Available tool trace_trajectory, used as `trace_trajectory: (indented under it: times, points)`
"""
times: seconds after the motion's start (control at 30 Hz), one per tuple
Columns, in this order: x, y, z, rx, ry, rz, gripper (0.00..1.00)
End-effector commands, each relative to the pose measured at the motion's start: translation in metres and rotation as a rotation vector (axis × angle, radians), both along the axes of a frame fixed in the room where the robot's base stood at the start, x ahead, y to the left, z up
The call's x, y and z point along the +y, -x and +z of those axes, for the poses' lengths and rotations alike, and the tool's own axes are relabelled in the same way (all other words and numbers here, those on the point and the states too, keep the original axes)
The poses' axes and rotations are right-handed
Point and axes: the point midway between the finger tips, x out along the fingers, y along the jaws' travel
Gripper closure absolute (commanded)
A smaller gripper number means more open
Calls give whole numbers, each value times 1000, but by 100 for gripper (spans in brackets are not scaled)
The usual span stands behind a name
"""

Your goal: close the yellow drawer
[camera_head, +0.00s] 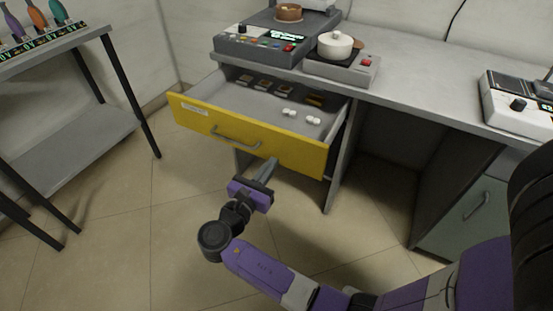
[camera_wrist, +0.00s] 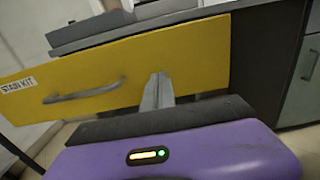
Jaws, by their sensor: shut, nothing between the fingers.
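The yellow drawer (camera_head: 247,134) is pulled out from under the desk, with its grey inside showing. Its front has a grey bar handle (camera_head: 236,138) and a white label at the left. In the wrist view the yellow front (camera_wrist: 190,60) fills the upper middle, with the handle (camera_wrist: 84,92) to the left. My gripper (camera_head: 268,165) is shut and empty, with its fingertips at the lower part of the drawer front, right of the handle. In the wrist view the fingertips (camera_wrist: 158,82) overlap the front; I cannot tell whether they touch it.
Inside the drawer lie white round items (camera_head: 312,120) and several small dark items (camera_head: 262,82). The desk top (camera_head: 420,80) carries a control box (camera_head: 262,45) and a pot (camera_head: 335,44). A grey rack (camera_head: 75,150) stands left. Floor between is clear.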

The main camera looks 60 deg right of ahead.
Motion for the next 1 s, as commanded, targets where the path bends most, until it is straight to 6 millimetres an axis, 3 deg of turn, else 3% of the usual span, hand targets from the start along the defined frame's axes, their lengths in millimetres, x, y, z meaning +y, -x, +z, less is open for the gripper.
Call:
trace_trajectory:
  times: [0.23,0.8,1.0]
  points:
    - [-30,-1,-1,-2,-1,-2,100]
    - [-38,-2,1,-1,-1,-1,100]
    - [-58,-1,2,1,-1,-4,100]
